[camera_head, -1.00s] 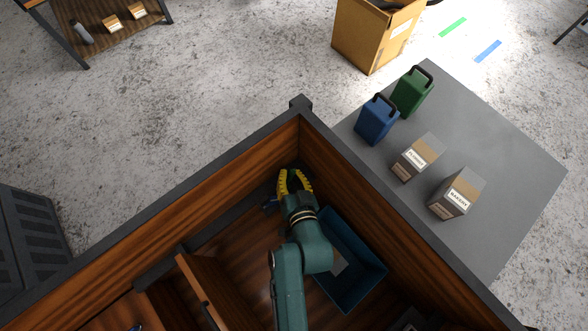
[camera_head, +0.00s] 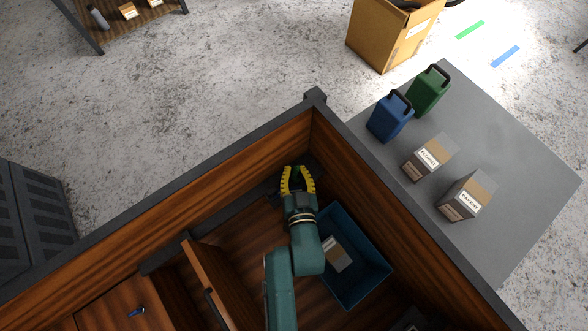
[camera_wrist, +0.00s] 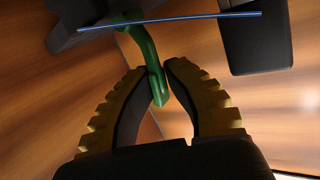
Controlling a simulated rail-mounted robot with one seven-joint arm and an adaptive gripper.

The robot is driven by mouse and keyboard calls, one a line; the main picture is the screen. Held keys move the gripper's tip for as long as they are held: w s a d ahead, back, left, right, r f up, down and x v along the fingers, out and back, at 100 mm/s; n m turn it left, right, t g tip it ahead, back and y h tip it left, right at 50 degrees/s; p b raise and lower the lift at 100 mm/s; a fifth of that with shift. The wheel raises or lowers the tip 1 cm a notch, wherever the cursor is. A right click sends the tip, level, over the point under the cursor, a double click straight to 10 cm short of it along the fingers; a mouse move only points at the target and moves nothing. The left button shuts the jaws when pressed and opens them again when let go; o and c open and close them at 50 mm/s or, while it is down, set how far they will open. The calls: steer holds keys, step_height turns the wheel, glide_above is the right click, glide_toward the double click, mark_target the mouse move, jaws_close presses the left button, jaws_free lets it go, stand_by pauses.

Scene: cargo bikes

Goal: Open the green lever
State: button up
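The green lever (camera_wrist: 149,57) is a curved handle in the wrist view, running down from a dark mount (camera_wrist: 84,27) at the top left. My gripper (camera_wrist: 163,78) has its two yellow-and-black fingers apart, with the lever's lower end between them. The left finger appears very close to the lever; I cannot tell whether it touches. In the head view, my gripper (camera_head: 298,171) is inside the wooden box near its far corner. A bit of the green lever (camera_head: 297,176) shows between the fingers; most of it is hidden there.
The wooden box walls (camera_head: 345,155) rise close around my gripper. A blue bin (camera_head: 366,292) holding a carton lies beside my arm. A brown panel with a handle (camera_head: 203,277) stands at the left. A thin blue strip (camera_wrist: 205,17) and a dark block (camera_wrist: 257,40) are near the lever.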

steer(key=o, duration=0.5)
steer(key=shift+d, duration=0.15)
steer(key=shift+o, duration=0.2)
step_height(320, 180, up, 10)
steer(key=shift+f, duration=0.1)
